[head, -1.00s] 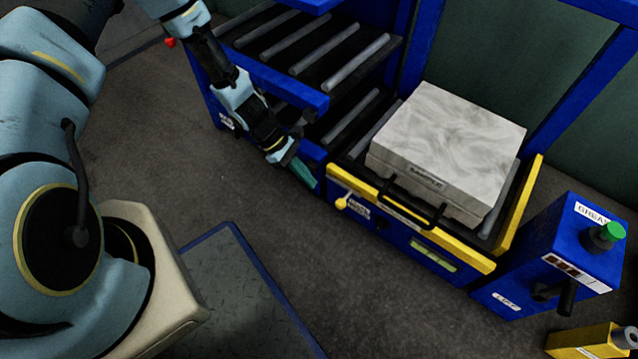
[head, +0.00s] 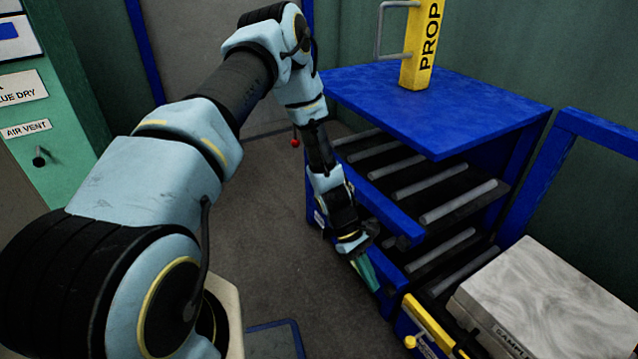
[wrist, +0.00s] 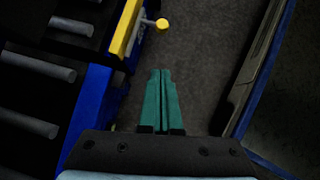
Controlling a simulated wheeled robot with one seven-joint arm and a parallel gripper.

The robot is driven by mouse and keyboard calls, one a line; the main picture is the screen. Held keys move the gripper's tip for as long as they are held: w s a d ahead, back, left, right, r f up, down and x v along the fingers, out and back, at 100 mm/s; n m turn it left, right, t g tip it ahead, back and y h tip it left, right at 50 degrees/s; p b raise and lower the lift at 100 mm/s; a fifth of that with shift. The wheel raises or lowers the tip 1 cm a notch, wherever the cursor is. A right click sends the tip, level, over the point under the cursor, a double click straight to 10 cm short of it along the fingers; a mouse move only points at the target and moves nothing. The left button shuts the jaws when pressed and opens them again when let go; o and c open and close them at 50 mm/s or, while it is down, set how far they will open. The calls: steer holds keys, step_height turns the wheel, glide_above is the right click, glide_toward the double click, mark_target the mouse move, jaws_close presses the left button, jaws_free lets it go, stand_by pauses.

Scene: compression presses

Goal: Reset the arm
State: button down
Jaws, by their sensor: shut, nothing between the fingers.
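My arm reaches forward and bends down in the head view, with my gripper (head: 366,275) pointing downward beside the blue roller rack (head: 400,222). In the wrist view, my gripper (wrist: 161,75) shows its two green fingers side by side, closed together with nothing between them. Below the fingers are the dark floor and the edge of the blue frame. The gripper appears apart from the frame.
A blue-topped stand (head: 450,110) carries a yellow prop (head: 422,45) at the back. A marbled sample box (head: 550,290) sits at lower right. A yellow knob (wrist: 162,24) sticks out near the fingers. A green cabinet (head: 50,130) stands at left. Floor between is clear.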

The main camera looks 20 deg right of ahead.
steer(key=w+a+r+m+t+y, duration=0.1)
steer(key=w+a+r+m+t, duration=0.1)
steer(key=w+a+r, duration=0.55)
steer(key=w+a+r+m+t, duration=0.2)
steer(key=w+a+r+t, duration=0.15)
steer(key=a+r, duration=0.6)
steer(key=s+a+r+m+t+y, duration=0.2)
steer(key=a+r+t, duration=0.1)
steer(key=a+r, duration=1.25)
step_height(320, 180, up, 33)
steer(key=p, duration=3.4)
steer(key=shift+w+r, duration=0.2)
steer(key=shift+w, duration=0.1)
steer(key=shift+d, duration=0.15)
